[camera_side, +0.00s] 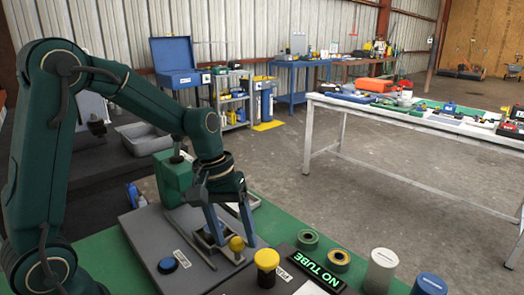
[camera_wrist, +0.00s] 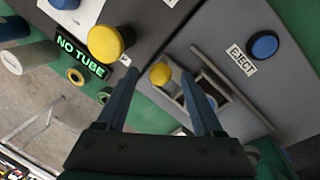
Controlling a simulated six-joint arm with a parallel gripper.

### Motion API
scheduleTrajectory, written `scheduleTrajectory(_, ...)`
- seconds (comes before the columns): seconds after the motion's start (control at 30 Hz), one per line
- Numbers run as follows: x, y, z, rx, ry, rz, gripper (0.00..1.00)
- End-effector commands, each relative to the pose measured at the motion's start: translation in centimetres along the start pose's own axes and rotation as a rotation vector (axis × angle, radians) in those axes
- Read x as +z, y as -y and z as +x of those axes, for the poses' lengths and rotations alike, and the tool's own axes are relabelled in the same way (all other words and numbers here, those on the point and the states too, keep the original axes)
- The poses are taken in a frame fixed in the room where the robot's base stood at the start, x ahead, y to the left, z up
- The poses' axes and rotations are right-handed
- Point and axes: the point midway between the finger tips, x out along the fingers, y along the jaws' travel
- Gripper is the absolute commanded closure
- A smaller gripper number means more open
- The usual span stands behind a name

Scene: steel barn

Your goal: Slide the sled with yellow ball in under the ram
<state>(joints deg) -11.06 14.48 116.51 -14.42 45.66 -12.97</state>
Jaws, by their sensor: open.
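The yellow ball (camera_side: 236,244) sits on the small grey sled (camera_side: 240,258), which lies on the grey plate (camera_side: 150,228) by my gripper. In the wrist view the ball (camera_wrist: 160,73) shows between my fingertips, with the sled's square, dark opening (camera_wrist: 212,88) to its right. My gripper (camera_side: 235,238) points down, its two blue-grey fingers apart on either side of the ball; I cannot tell whether either touches it. The green press body (camera_side: 173,178) stands behind my gripper in the side view. The ram itself is not clearly visible, partly hidden by my arm.
A larger yellow button (camera_side: 266,260) stands close in front of the sled. A lit "NO TUBE" sign (camera_side: 321,273) and a blue button (camera_side: 168,265) by an EJECT label are nearby. Several round pieces stand at the right edge, including a white cylinder (camera_side: 380,270).

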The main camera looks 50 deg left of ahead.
Motion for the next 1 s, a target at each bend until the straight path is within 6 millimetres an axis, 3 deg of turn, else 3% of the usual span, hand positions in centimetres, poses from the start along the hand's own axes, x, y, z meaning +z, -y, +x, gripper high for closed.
scheduleTrajectory(0.37, 0.02, 0.01, 0.83, -0.001, -0.001, 0.002, 0.31)
scheduleTrajectory(0.53, 0.02, 0.0, 0.82, 0.0, -0.002, 0.002, 0.93)
scheduleTrajectory(0.57, 0.02, 0.0, 0.81, 0.0, -0.002, 0.002, 1.0)
scheduleTrajectory(1.0, 0.01, -0.01, 0.78, 0.0, -0.002, 0.001, 1.0)
